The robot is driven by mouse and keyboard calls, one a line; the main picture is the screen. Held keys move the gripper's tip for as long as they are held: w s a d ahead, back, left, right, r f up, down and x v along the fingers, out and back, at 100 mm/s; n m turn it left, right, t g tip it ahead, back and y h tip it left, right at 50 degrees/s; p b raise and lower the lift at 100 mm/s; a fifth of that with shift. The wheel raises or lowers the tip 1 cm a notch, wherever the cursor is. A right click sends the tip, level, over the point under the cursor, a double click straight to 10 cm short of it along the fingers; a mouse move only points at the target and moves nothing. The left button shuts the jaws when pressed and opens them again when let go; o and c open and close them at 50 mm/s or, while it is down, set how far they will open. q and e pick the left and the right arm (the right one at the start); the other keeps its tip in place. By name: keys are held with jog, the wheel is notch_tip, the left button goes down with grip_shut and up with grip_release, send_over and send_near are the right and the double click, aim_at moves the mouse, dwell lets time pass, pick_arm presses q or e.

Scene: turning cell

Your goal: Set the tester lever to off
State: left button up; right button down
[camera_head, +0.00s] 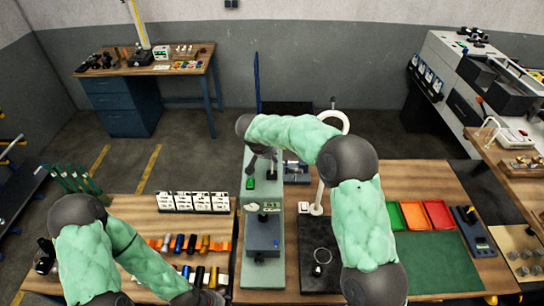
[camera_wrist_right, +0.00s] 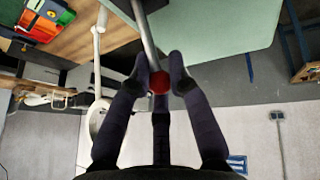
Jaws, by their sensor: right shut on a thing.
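The tester is a pale green-grey plate (camera_head: 275,200) with a grey box (camera_head: 263,236) on it, in the middle of the head view. In the right wrist view its lever shows as a metal rod (camera_wrist_right: 146,35) with a red knob (camera_wrist_right: 159,81). My right gripper (camera_wrist_right: 160,76) has its fingers closed around the red knob. In the head view my right gripper (camera_head: 262,155) is small and dark over the far part of the plate; the knob cannot be made out there. My left arm is at the lower left, and its gripper is outside the picture.
White holders (camera_head: 192,201) and several coloured cylinders lie left of the tester. A white ring lamp (camera_head: 333,122) stands close to my right arm. Red and orange trays (camera_head: 413,215) and a green mat (camera_head: 440,262) lie to the right.

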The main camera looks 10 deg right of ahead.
jog(key=shift+w+f+g, duration=0.2)
jog(key=shift+f+g, duration=0.05)
jog(key=shift+g, duration=0.25)
jog(key=c, duration=1.1)
grip_release()
jog(key=shift+c, duration=0.2)
jog(key=shift+w, duration=0.1)
jog(key=v, duration=1.2)
jog(key=shift+d, duration=0.2)
